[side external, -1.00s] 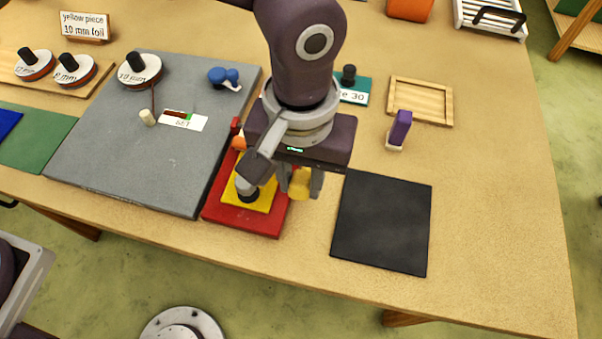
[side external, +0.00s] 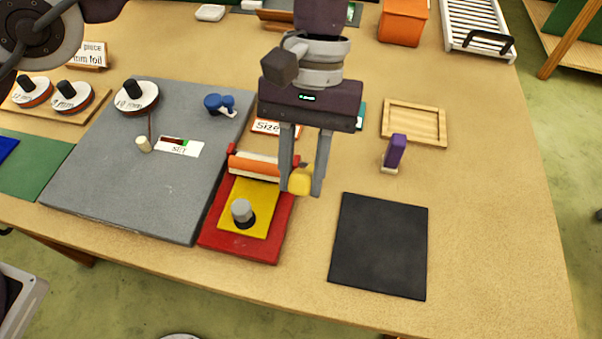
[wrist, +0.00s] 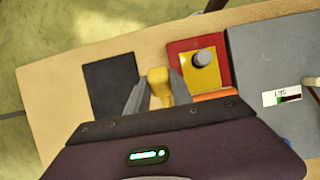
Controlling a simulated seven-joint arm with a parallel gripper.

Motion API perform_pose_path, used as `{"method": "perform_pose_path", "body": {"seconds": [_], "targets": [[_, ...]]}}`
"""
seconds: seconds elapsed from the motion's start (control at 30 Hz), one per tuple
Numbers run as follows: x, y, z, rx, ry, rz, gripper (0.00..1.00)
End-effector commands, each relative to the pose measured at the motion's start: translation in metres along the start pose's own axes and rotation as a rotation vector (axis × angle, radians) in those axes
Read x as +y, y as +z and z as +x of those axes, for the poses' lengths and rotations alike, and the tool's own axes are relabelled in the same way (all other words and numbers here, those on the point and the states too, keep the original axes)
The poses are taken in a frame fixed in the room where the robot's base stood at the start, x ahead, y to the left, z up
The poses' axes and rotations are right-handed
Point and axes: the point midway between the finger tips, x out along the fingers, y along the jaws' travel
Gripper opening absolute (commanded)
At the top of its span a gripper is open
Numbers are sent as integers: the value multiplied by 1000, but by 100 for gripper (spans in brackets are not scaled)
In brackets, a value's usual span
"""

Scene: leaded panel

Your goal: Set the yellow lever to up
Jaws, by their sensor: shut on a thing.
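The yellow lever (side external: 301,181) shows as a yellow knob at the right side of the red base (side external: 240,248), beside the orange and white rollers (side external: 255,167). My gripper (side external: 303,190) points down with its fingers on either side of the knob, shut on it. In the wrist view the yellow lever (wrist: 158,82) sits between the two fingertips (wrist: 158,92). The lever's shaft and its joint to the base are hidden. A yellow plate with a grey knob (side external: 242,211) lies on the red base.
A grey board (side external: 130,180) lies left of the red base. A black mat (side external: 380,245) lies to the right. A purple-handled tool (side external: 395,152) stands near a wooden tray (side external: 414,122). Bare table lies between the lever and the mat.

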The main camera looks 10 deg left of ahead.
Motion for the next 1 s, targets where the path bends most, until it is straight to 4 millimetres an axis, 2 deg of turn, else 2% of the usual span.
{"method": "perform_pose_path", "body": {"seconds": [0.13,0.17,0.27,0.83,1.0], "targets": [[0,0,0,2,1,1,0],[0,0,0,2,1,2,29],[0,0,0,3,0,1,49],[0,0,0,4,-1,1,49],[1,4,7,65,-3,-2,49]]}}
